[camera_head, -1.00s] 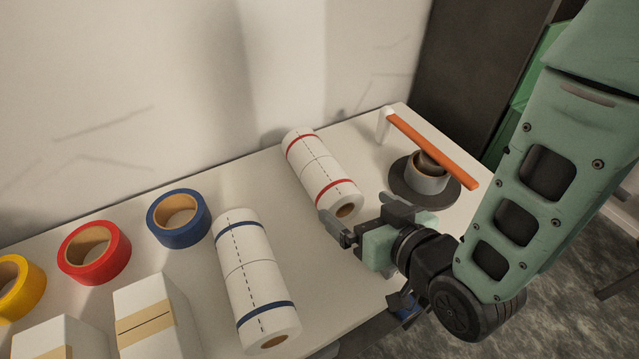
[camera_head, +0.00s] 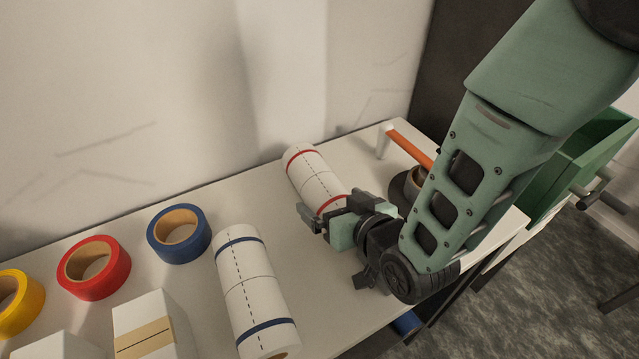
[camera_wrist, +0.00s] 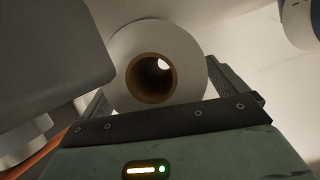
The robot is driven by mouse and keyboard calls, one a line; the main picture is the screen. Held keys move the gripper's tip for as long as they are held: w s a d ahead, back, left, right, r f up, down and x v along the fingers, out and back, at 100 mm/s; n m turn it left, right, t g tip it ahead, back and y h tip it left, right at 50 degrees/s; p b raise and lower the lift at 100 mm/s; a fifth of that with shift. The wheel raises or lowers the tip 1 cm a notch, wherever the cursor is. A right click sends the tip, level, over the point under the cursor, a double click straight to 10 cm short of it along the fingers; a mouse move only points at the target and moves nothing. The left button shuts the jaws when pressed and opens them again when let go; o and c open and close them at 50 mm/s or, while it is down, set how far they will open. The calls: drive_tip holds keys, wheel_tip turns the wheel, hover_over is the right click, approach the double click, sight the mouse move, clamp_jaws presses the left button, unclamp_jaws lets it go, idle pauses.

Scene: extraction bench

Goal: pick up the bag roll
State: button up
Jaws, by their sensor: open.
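Two white bag rolls lie on the bench, one with red bands (camera_head: 314,174) and one with blue bands (camera_head: 250,291). My gripper (camera_head: 321,212) is open at the near end of the red-banded roll and hides that end in the head view. In the wrist view the end of a white roll (camera_wrist: 188,50) with a brown core faces the camera, between my two fingers (camera_wrist: 165,100). I cannot tell whether the fingers touch it. The blue-banded roll lies apart, to the left of my gripper.
Blue (camera_head: 179,246), red (camera_head: 115,281) and yellow (camera_head: 32,308) tape rolls stand left, with white boxes (camera_head: 150,309) in front. An orange bar (camera_head: 409,148) and a dark round holder (camera_head: 397,187) are behind my arm at right. A wall bounds the back.

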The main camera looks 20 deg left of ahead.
drive_tip(key=c, duration=1.3)
drive_tip(key=shift+o, duration=0.2)
drive_tip(key=shift+r, duration=0.15)
